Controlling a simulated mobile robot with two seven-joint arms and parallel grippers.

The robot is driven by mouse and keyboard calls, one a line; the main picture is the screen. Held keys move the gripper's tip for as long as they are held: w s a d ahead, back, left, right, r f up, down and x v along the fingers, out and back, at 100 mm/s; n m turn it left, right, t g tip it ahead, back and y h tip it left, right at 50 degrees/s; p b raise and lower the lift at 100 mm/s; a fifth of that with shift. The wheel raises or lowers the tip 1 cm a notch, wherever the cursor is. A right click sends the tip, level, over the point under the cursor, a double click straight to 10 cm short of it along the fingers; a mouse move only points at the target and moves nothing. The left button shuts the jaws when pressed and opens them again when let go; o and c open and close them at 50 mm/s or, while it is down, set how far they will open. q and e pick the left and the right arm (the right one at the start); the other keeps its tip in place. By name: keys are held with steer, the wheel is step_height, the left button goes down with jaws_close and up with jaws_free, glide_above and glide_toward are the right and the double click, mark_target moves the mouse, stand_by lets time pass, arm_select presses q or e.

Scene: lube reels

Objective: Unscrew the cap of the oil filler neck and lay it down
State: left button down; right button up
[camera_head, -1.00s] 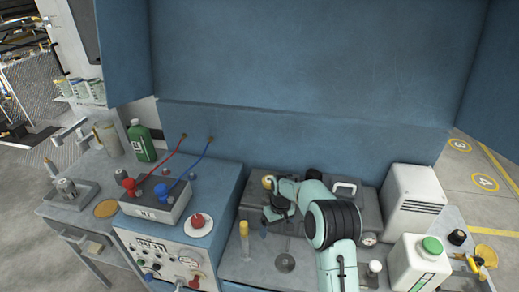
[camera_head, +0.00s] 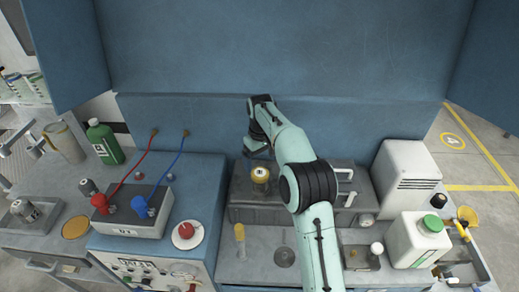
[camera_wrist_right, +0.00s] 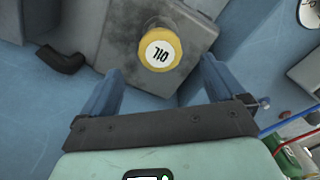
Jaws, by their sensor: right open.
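The oil filler cap (camera_head: 260,172) is yellow with a white top and sits upright on the grey housing (camera_head: 278,206) at the back of the bench. In the right wrist view the cap (camera_wrist_right: 160,49) shows the word OIL, and the neck under it is mostly hidden. My right gripper (camera_head: 256,151) is above and just behind the cap in the head view. In the right wrist view its two blue fingers (camera_wrist_right: 162,78) are spread and empty, with the cap just beyond their tips, apart from them. My left gripper is not in view.
A white jug with a green lid (camera_head: 419,239) and a white cabinet (camera_head: 402,178) stand at the right. A control box with red and blue hoses (camera_head: 135,215) is at the left. A yellow-handled tool (camera_head: 240,238) stands in front of the housing. A blue panel (camera_head: 200,125) rises behind.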

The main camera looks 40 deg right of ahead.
mark_target(260, 172)
step_height(260, 172, down, 5)
steer(key=shift+r+b, duration=0.15)
steer(key=shift+b, duration=0.2)
steer(key=shift+f, duration=0.7)
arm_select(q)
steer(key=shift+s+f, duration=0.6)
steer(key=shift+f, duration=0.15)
arm_select(e)
steer(key=shift+w, duration=0.1)
steer(key=c, duration=1.1)
steer(key=shift+r+n+p, duration=0.1)
steer(key=shift+n+p, duration=0.2)
steer(key=shift+n, duration=2)
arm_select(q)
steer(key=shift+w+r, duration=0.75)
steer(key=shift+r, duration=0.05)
